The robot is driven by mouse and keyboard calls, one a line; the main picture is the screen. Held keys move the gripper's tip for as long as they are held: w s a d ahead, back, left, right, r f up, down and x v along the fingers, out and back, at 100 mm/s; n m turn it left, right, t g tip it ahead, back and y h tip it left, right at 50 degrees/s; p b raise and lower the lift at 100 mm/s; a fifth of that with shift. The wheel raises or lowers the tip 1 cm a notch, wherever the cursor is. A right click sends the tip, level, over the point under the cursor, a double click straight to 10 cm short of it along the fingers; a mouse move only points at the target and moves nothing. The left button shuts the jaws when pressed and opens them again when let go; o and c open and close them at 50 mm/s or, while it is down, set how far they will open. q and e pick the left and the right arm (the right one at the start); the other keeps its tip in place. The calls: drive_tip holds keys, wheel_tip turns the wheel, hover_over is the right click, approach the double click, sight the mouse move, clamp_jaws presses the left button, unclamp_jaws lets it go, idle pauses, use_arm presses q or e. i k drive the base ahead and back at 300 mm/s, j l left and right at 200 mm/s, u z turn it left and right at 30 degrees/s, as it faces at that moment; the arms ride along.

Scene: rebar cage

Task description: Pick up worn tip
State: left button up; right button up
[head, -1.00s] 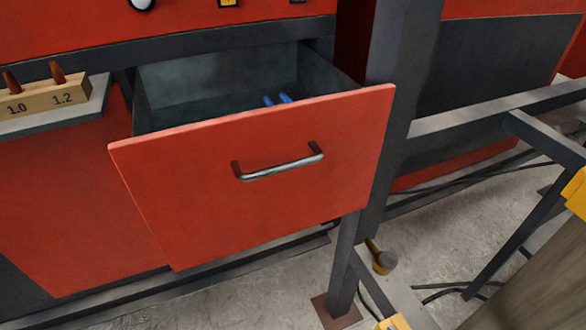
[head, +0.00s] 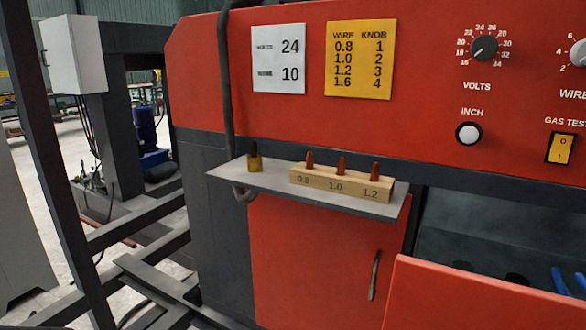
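No gripper of mine shows in the head view. A small grey shelf (head: 225,172) sticks out from the red machine. On its left end stands a short brass-yellow piece with a dark top (head: 255,162); I cannot tell whether this is the worn tip. To its right a wooden block (head: 318,185) marked 0.8, 1.0 and 1.2 holds three upright copper-coloured tips (head: 341,166). No tip is clearly marked as worn.
An open red drawer (head: 465,300) juts out at the lower right, with blue-handled items (head: 563,283) inside. A red door with a handle (head: 374,275) is below the shelf. A dark cable (head: 226,90) hangs left of the signs. Grey frame beams (head: 150,240) stand at left.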

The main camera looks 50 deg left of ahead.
sight(254, 145)
drive_tip(key=u, duration=1.65)
drive_tip(key=j+z, duration=0.1)
drive_tip(key=z, duration=0.25)
drive_tip(key=i+j+z, duration=0.1)
drive_tip(key=z, duration=0.2)
drive_tip(key=j+z, duration=0.1)
drive_tip(key=z, duration=0.25)
drive_tip(key=j+z, duration=0.5)
drive_tip(key=j, duration=0.25)
drive_tip(key=j+z, duration=0.15)
drive_tip(key=j, duration=0.65)
